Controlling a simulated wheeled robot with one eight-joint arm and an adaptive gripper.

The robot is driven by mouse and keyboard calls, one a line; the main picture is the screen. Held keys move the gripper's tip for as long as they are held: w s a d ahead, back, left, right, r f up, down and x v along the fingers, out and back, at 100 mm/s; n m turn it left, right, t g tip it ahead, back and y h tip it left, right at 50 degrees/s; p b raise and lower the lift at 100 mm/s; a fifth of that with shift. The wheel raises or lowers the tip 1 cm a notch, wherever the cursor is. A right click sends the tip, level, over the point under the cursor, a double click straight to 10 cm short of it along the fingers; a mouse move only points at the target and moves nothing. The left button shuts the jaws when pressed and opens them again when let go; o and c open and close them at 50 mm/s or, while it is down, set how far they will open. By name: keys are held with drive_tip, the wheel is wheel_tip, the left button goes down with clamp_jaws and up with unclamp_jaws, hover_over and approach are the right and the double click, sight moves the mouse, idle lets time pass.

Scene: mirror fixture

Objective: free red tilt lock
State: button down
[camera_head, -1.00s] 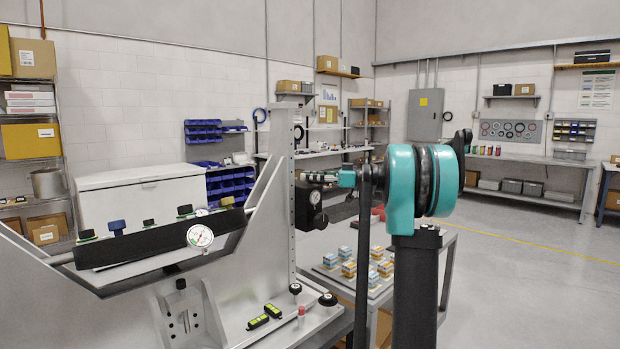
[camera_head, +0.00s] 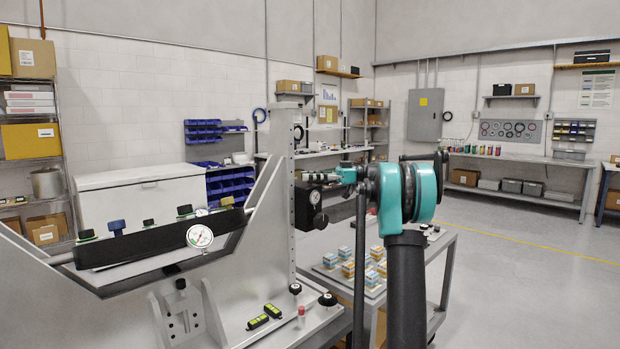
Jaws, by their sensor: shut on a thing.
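The metal mirror fixture (camera_head: 262,215) fills the left and middle. A black block (camera_head: 306,206) with a small gauge sits on its upright post (camera_head: 283,150). My gripper (camera_head: 320,177), at the end of my teal arm, reaches left to the top of this block. It is shut on a small part there, mostly hidden by the fingers. I cannot make out that part's colour. A small red-topped piece (camera_head: 301,313) stands upright on the fixture's base, well below my gripper. I cannot tell whether it is the red tilt lock.
A black bar with a dial gauge (camera_head: 199,236) and several knobs spans the fixture's left side. A grey table (camera_head: 425,258) behind my arm carries several small blocks. The floor at right is clear.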

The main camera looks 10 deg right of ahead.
drive_tip(key=c, duration=1.2)
unclamp_jaws()
drive_tip(key=shift+w+d, duration=0.15)
drive_tip(key=shift+d, duration=3.55)
